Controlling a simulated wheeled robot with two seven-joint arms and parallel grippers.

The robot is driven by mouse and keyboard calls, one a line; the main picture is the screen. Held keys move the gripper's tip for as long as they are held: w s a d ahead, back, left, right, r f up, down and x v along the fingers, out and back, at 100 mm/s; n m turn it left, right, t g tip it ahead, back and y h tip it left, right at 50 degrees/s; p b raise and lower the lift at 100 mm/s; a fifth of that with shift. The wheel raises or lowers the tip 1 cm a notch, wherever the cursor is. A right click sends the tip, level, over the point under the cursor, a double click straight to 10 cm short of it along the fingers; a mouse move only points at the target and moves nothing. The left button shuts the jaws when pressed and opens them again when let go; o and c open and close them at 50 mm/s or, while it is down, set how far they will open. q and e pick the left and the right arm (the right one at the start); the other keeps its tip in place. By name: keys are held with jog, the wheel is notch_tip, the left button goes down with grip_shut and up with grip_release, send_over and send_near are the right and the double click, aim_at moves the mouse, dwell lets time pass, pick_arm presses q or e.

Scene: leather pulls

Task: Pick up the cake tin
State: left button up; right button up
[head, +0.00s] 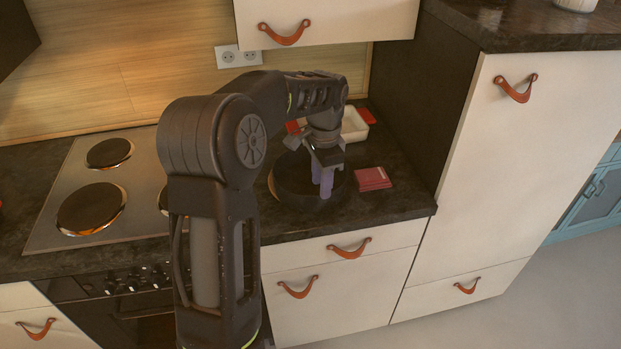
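A dark round cake tin (290,190) stands on the dark countertop to the right of the stove. My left arm reaches over the counter from the left and hides part of the tin's left and back side. My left gripper (326,186) points down at the right part of the tin, its two purple fingers a little apart. The fingertips are over or inside the tin; whether they touch its wall cannot be told. My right gripper is not in view.
A white dish with red handles (354,125) stands behind the tin. A red flat item (373,179) lies right of it. The stove (92,205) is at left. A tall cabinet (500,180) bounds the counter at right, and a wall cabinet (330,20) hangs above.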

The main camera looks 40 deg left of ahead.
aim_at(322, 209)
pick_arm(q)
jog(key=shift+f, duration=0.15)
notch_tip(322, 209, down, 4)
jog(key=shift+d+f+p, duration=0.1)
jog(key=shift+d+p, duration=0.05)
jog(key=shift+p, duration=0.75)
jog(key=shift+f, duration=0.4)
jog(key=shift+c, duration=0.5)
grip_shut()
dwell(0.4)
